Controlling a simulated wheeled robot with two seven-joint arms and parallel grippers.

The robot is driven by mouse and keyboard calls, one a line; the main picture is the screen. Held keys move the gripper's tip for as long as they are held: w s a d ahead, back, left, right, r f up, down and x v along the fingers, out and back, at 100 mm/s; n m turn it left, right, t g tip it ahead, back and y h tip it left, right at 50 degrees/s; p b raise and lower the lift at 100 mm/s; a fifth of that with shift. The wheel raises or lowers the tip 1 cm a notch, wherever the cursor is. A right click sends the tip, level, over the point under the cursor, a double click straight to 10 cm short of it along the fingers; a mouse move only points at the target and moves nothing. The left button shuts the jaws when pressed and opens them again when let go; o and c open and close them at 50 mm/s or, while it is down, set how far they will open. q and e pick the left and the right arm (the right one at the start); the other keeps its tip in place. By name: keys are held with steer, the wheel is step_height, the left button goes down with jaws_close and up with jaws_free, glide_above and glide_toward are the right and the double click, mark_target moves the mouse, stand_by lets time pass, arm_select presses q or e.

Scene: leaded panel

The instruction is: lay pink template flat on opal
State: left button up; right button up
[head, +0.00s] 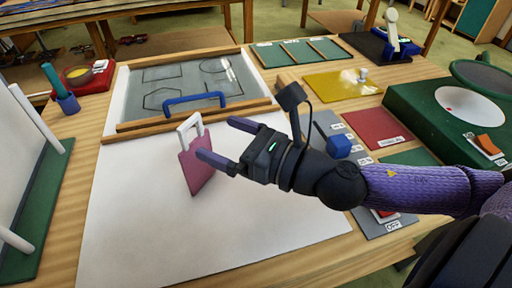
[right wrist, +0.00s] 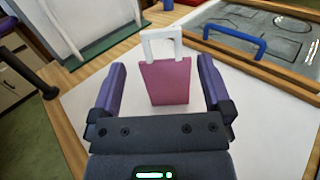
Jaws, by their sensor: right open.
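The pink template (head: 197,165) is a flat pink plate with a white loop handle (head: 190,128) at its top. It is steeply tilted over the large white surface (head: 150,235), probably the opal; I cannot tell whether its lower edge touches. My right gripper (head: 216,137) is open, just right of the template, with its fingers pointing towards it. In the right wrist view the template (right wrist: 170,82) shows between and beyond the two open fingers (right wrist: 162,62), with no finger touching it that I can see. My left gripper is in neither view.
Behind the template lies a wood-framed grey panel (head: 150,92) with drawn shapes and a blue handle (head: 195,101). Yellow (head: 335,86) and red (head: 375,128) sheets and a green box (head: 425,112) are at the right. A white-posted rack (head: 45,200) is at left. The front white area is clear.

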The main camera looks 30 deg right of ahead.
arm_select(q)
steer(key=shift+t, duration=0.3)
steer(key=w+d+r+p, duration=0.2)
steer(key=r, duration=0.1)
arm_select(e)
steer(key=v, duration=0.5)
steer(key=shift+d, duration=0.1)
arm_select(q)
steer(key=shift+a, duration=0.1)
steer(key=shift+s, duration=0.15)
